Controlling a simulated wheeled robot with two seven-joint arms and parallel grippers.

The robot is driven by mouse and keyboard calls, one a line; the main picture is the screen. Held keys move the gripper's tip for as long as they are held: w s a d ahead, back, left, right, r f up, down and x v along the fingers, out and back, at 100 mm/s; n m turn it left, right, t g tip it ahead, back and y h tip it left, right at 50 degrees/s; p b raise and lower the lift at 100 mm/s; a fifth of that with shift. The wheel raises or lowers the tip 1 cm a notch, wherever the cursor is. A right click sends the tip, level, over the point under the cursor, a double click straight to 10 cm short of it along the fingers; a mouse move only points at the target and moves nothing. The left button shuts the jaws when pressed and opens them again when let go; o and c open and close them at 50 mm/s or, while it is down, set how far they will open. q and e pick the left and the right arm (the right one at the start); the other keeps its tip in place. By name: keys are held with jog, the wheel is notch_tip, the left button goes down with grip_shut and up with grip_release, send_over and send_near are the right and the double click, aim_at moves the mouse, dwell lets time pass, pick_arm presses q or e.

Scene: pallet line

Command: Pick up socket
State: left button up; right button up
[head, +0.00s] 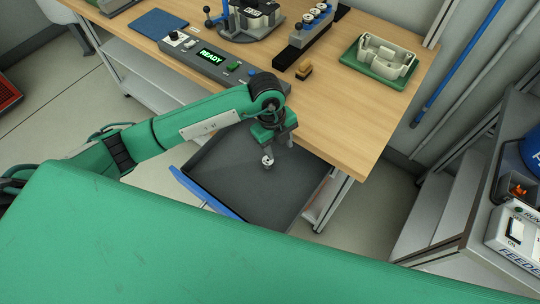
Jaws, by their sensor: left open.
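A small silver socket (267,161) stands in the open dark grey drawer (225,180) below the bench's front edge. My left gripper (276,146) is over the drawer, pointing down, with its fingers apart. It is just above the socket in the picture, and I cannot tell how much height lies between them. Nothing shows between its fingers. My right gripper is not in view.
The wooden bench (345,125) carries a grey panel reading READY (209,55), a rack with several blue-topped parts (312,27) and a green-based fixture (380,62). The drawer has a blue front edge (203,190). A feeder unit (515,235) stands at the right.

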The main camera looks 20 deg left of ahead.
pick_arm(q)
jog(key=w+a+n+y, duration=0.1)
jog(key=w+a+y, duration=0.1)
jog(key=a, duration=0.2)
jog(key=p, duration=0.1)
send_over(268, 160)
notch_tip(268, 160, down, 7)
jog(key=shift+f, duration=0.2)
jog(key=shift+f+p, duration=0.6)
jog(key=shift+f, duration=2.5)
jog(key=c, duration=0.8)
